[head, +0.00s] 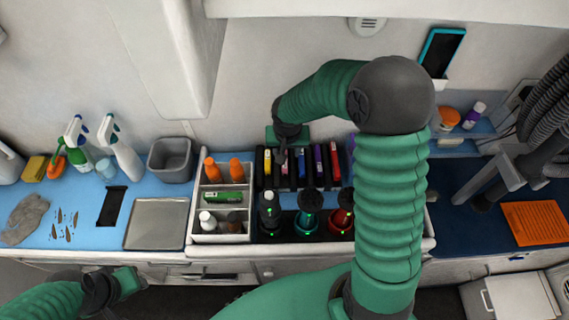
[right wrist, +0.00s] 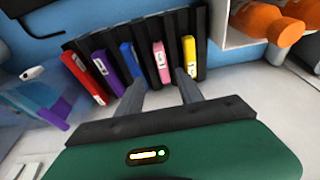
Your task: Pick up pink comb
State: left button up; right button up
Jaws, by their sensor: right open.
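The pink comb (right wrist: 161,62) stands in a slot of the dark rack, between a blue one and a yellow one, in the right wrist view. In the head view I cannot make it out clearly behind my right gripper. My right gripper (head: 283,152) is over the rack. Its fingers (right wrist: 160,84) are open and empty, one to each side of the pink comb's line in the wrist view. I cannot tell whether they touch anything. My left gripper (head: 138,281) is low at the left, in front of the counter; its jaws are unclear.
Yellow (head: 267,168), blue (head: 301,164), purple (head: 318,162) and red (head: 335,160) combs stand close by. Orange-capped bottles (head: 236,170) stand in the white tray left of the rack. Dark tools (head: 307,222) stand in front. A metal plate (head: 155,224) lies on the left.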

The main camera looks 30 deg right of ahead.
jog(key=x, duration=0.6)
jog(key=shift+w+a, duration=0.1)
jog(key=shift+a, duration=0.15)
jog(key=shift+w+d+f, duration=0.1)
jog(key=shift+w+f, duration=0.1)
jog(key=shift+f, duration=0.1)
jog(key=shift+s, duration=0.1)
grip_shut()
